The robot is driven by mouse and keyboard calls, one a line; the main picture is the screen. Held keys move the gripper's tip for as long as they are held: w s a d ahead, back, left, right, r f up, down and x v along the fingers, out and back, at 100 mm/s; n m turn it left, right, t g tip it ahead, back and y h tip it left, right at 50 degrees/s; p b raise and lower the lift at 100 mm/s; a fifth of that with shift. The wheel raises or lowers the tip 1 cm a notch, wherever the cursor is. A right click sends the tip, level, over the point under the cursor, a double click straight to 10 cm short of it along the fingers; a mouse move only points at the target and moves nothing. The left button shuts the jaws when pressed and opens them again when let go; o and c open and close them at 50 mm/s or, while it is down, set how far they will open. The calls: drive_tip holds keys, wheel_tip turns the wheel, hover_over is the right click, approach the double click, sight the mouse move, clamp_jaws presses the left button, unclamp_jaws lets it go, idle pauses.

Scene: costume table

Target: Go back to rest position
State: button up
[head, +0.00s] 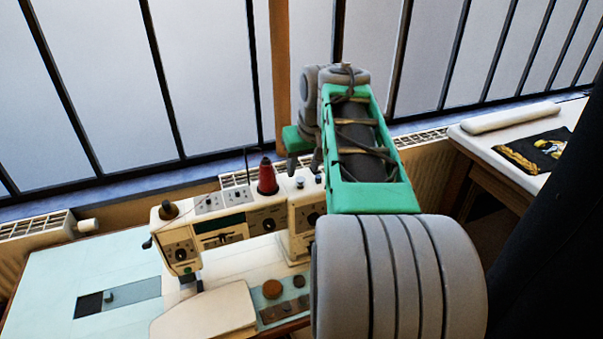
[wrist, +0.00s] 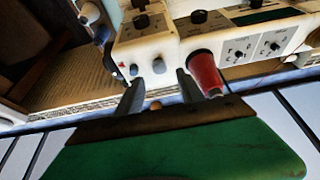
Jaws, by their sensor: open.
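My gripper (head: 304,162) is raised beside the top of a cream sewing machine (head: 232,232), to the right of a red thread cone (head: 267,178). In the wrist view my gripper (wrist: 158,90) has its two grey fingers apart, with nothing visibly held between them. The red cone (wrist: 205,74) stands close beside one finger there; I cannot tell whether they touch. The machine's cream body (wrist: 150,48) with its knobs lies beyond the fingers. My forearm hides the machine's right end in the head view.
The machine sits on a pale blue table (head: 60,285). Barred windows (head: 205,70) and radiators (head: 40,225) line the back. At right, a white-topped table (head: 485,142) holds a pale roll (head: 512,117) and a dark printed cloth (head: 537,152). A dark shape fills the right edge.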

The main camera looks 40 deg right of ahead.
drive_tip(key=v, duration=0.3)
drive_tip(key=shift+s+r, duration=0.15)
drive_tip(key=shift+r, duration=0.2)
drive_tip(key=s+a+f+n+y, duration=0.1)
drive_tip(key=a+f, duration=0.2)
drive_tip(key=a, duration=0.4)
drive_tip(key=s+a+f+n, duration=0.1)
drive_tip(key=a+f, duration=0.3)
drive_tip(key=a, duration=0.3)
drive_tip(key=s+a+f+n+g, duration=0.1)
drive_tip(key=s+a+f, duration=0.7)
drive_tip(key=a+f, duration=0.1)
drive_tip(key=shift+s+f, duration=0.25)
drive_tip(key=shift+f, duration=0.05)
idle(0.7)
